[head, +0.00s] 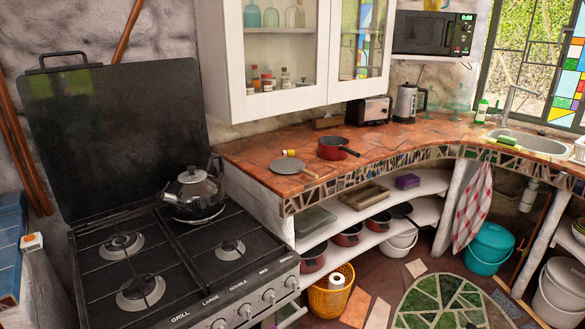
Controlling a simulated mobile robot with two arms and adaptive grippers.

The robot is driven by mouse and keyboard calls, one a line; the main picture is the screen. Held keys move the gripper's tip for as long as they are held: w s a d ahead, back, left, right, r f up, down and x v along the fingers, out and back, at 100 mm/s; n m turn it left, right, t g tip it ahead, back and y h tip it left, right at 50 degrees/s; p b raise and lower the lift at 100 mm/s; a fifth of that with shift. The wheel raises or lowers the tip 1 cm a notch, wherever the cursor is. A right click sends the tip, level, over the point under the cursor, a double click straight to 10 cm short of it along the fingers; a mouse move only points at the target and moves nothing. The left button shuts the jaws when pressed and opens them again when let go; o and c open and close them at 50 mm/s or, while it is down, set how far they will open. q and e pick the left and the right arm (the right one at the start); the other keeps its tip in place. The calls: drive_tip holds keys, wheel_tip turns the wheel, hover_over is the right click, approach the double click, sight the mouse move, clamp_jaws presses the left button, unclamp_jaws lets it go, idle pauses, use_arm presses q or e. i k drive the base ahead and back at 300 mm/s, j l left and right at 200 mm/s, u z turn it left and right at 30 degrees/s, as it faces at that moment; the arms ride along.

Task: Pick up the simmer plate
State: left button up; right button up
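A flat round grey disc (287,165) with a short light handle lies on the reddish counter (250,152), near its front left end beside the stove. It looks like the simmer plate. It lies flat with nothing on top of it. A small yellow and white item (290,153) is just behind it, and a red pan (333,148) with a dark handle stands to its right. Neither of my grippers shows in the head view.
A gas stove (135,270) with a raised lid fills the left, with a kettle (193,189) on its back right burner. White wall cabinets (235,105) hang above the counter. A toaster (370,110) and sink (532,143) are farther right. The counter's mosaic edge curves rightward.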

sight(284, 166)
drive_tip(key=i+l+z, duration=0.2)
drive_tip(key=i, duration=0.25)
drive_tip(key=i+l+z, duration=0.2)
drive_tip(key=i, duration=0.25)
drive_tip(key=l, duration=0.1)
